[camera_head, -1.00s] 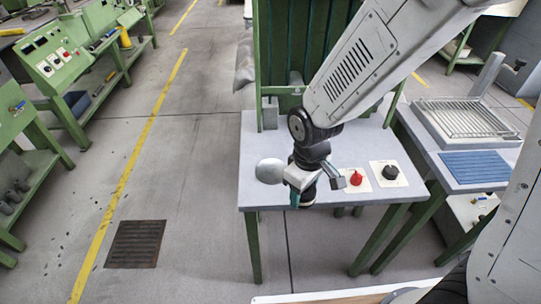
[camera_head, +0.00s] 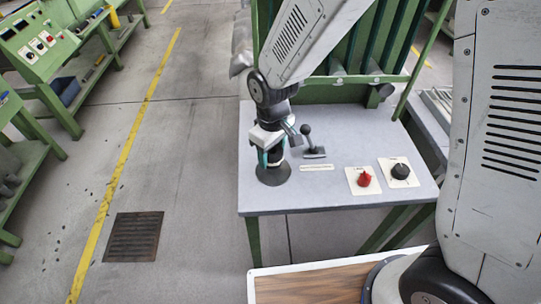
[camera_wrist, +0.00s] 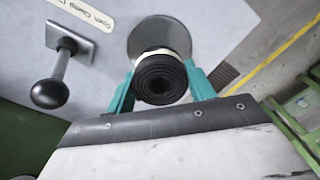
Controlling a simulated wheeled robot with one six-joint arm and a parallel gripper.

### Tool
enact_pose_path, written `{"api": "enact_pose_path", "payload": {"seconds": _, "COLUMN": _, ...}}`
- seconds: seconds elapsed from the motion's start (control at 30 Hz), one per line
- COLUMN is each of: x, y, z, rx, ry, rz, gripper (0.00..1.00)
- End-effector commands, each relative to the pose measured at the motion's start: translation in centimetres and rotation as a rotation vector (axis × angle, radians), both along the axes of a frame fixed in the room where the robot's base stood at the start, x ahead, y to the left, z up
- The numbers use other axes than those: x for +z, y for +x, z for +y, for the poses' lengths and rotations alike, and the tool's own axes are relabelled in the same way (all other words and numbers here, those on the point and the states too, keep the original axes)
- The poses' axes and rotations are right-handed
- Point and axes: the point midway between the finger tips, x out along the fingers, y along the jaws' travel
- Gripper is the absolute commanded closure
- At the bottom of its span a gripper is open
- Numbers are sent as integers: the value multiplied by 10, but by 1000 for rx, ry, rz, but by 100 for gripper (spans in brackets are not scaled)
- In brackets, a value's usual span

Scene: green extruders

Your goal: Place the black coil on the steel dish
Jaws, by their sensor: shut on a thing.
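The black coil (camera_wrist: 160,82) is a rolled dark band with a hole in its middle, seen end-on in the wrist view. My gripper (camera_wrist: 163,84) has its teal fingers on either side of the coil and is shut on it. In the head view my gripper (camera_head: 274,156) is upright at the left part of the grey table, and the coil (camera_head: 274,158) shows dark between the fingers. The round steel dish (camera_head: 273,176) is right below it, and its rim also shows behind the coil in the wrist view (camera_wrist: 137,40). I cannot tell whether coil and dish touch.
A black ball-topped lever (camera_head: 308,140) stands close to the right of my gripper. A red knob (camera_head: 364,179) and a black knob (camera_head: 400,171) sit on plates farther right. The table's (camera_head: 330,198) left edge is near the dish. Green panels rise behind.

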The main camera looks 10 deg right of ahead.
Motion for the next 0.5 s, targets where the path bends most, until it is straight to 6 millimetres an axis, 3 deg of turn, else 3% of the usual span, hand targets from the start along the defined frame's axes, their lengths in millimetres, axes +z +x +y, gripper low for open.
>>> {"api": "enact_pose_path", "payload": {"seconds": 0.1, "x": -23, "y": -2, "z": 0, "rx": 2, "ry": -3, "rz": 6, "gripper": 72}}
{"api": "enact_pose_path", "payload": {"seconds": 0.2, "x": -34, "y": -2, "z": 2, "rx": 4, "ry": -1, "rz": 3, "gripper": 72}}
{"api": "enact_pose_path", "payload": {"seconds": 0.5, "x": -36, "y": -2, "z": 3, "rx": 6, "ry": -1, "rz": 1, "gripper": 72}}
